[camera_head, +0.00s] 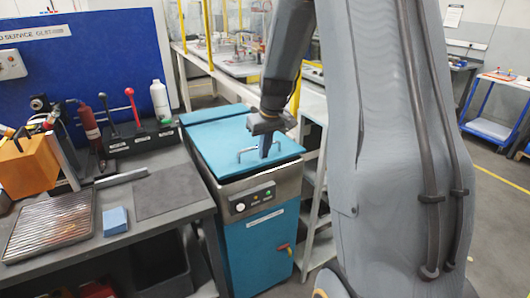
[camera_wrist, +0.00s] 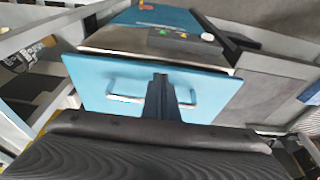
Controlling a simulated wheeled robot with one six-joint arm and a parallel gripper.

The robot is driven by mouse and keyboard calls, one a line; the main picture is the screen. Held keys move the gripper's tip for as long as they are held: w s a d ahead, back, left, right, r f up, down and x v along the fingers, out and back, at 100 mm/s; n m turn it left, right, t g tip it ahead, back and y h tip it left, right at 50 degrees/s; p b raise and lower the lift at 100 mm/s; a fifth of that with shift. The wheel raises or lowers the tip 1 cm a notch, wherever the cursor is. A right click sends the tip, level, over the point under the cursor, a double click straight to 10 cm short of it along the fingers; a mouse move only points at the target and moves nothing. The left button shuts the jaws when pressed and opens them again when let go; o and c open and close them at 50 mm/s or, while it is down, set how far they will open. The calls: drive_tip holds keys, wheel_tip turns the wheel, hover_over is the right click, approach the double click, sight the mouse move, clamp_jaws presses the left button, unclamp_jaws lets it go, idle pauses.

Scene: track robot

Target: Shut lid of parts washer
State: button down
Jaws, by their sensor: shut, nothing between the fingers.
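The parts washer (camera_head: 255,250) is a blue cabinet with a steel control panel, standing right of the workbench. Its blue lid (camera_head: 215,137) lies flat or nearly flat over the top; I cannot tell whether a small gap remains at its edge. The lid's silver bar handle (camera_head: 243,153) is near its front, and it also shows in the wrist view (camera_wrist: 125,98). My gripper (camera_head: 265,152) is shut and empty, pointing down at the lid beside the handle. In the wrist view its fingers (camera_wrist: 160,78) overlap the middle of the handle. Contact with the lid cannot be told.
The workbench (camera_head: 150,222) at left holds a ribbed tray (camera_head: 50,224), a blue block (camera_head: 115,220), an orange box (camera_head: 28,165) and a white bottle (camera_head: 160,100). A grey shelf rack (camera_head: 312,190) stands close right of the washer. A blue cart (camera_head: 492,108) is farther right.

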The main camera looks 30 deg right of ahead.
drive_tip(key=shift+f, duration=0.85)
